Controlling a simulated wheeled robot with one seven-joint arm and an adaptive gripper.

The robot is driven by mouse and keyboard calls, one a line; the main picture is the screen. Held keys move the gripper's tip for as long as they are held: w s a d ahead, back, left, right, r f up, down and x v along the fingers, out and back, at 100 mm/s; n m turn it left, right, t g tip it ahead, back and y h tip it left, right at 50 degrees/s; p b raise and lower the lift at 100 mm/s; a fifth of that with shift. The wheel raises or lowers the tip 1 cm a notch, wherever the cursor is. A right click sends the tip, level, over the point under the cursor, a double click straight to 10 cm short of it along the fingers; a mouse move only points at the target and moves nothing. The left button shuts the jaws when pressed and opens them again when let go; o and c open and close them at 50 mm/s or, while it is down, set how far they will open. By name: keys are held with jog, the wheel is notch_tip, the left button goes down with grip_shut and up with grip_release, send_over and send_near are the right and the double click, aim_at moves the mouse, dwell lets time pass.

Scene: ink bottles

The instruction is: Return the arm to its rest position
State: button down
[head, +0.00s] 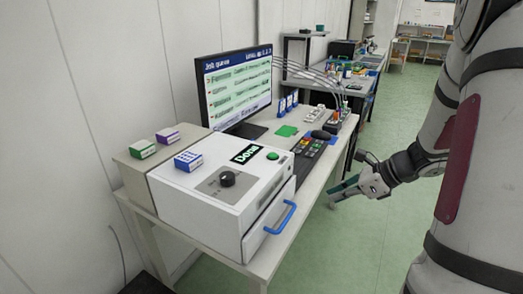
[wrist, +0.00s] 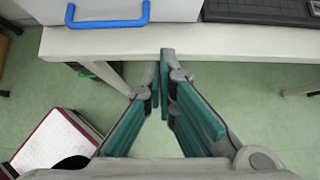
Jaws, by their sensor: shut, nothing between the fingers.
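My gripper (head: 334,196) is at the right in the head view, beside the front edge of the table and apart from it. In the wrist view my gripper (wrist: 160,58) has its fingertips together with nothing between them, over the green floor near the table edge. My arm (head: 470,140) fills the right side of the head view.
The table (head: 262,262) bears a white machine (head: 225,185) with a blue handle (head: 281,217), small boxes, a monitor (head: 236,88) and a dark keyboard (head: 310,150). The handle (wrist: 108,20) also shows in the wrist view. Green floor (head: 360,240) is clear before the table.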

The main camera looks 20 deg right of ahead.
jog(key=s+a+r+n+g+p, duration=0.2)
jog(key=s+a+r+n+p, duration=0.15)
jog(key=a+r+n, duration=0.4)
jog(key=s+a+r+n+g+p, duration=0.2)
jog(key=s+a+r+n, duration=0.35)
jog(key=a+r, duration=0.3)
jog(key=s+a+r+n+h+p, duration=0.2)
jog(key=s+r+n+p, duration=0.1)
jog(key=s+r+n, duration=0.2)
jog(key=s+a+r+n+t+h+p, duration=0.1)
jog(key=s+a+r+n+h+p, duration=0.2)
jog(key=s+n, duration=0.7)
jog(key=shift+s+r+h, duration=0.3)
jog(key=shift+s+r, duration=0.15)
jog(key=shift+r, duration=0.9)
